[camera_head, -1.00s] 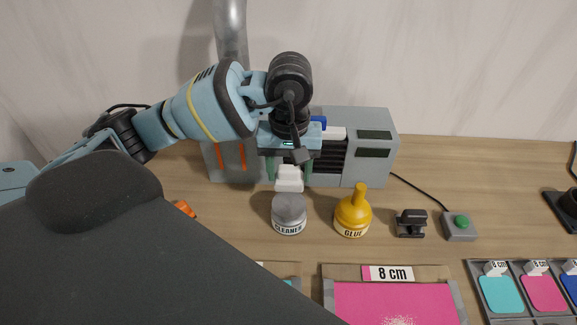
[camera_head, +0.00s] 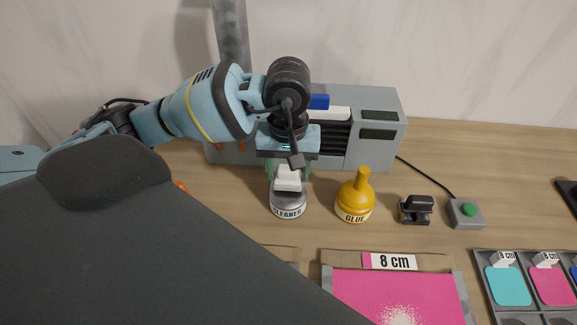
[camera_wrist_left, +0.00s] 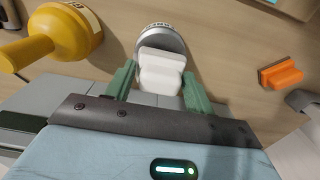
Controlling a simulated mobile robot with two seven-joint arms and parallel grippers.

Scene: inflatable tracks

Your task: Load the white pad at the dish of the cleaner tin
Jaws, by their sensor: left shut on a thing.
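The cleaner tin (camera_head: 288,206) is a grey round tin with a CLEANER label, standing on the table left of the glue bottle. It also shows in the left wrist view (camera_wrist_left: 160,37). My left gripper (camera_head: 289,176) is shut on the white pad (camera_head: 288,181), holding it between green fingers. In the head view the pad overlaps the tin's top, hiding most of the dish. In the left wrist view the pad (camera_wrist_left: 160,70) reaches over the tin's near rim; whether it touches the dish I cannot tell. My right gripper is not in view.
The yellow glue bottle (camera_head: 355,197) stands close right of the tin. A black clamp-like piece (camera_head: 415,209) and a green-button box (camera_head: 467,212) sit farther right. A grey machine (camera_head: 375,130) stands behind. An orange-handled tool (camera_wrist_left: 281,74) lies on the table. A pink sheet (camera_head: 398,296) lies in front.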

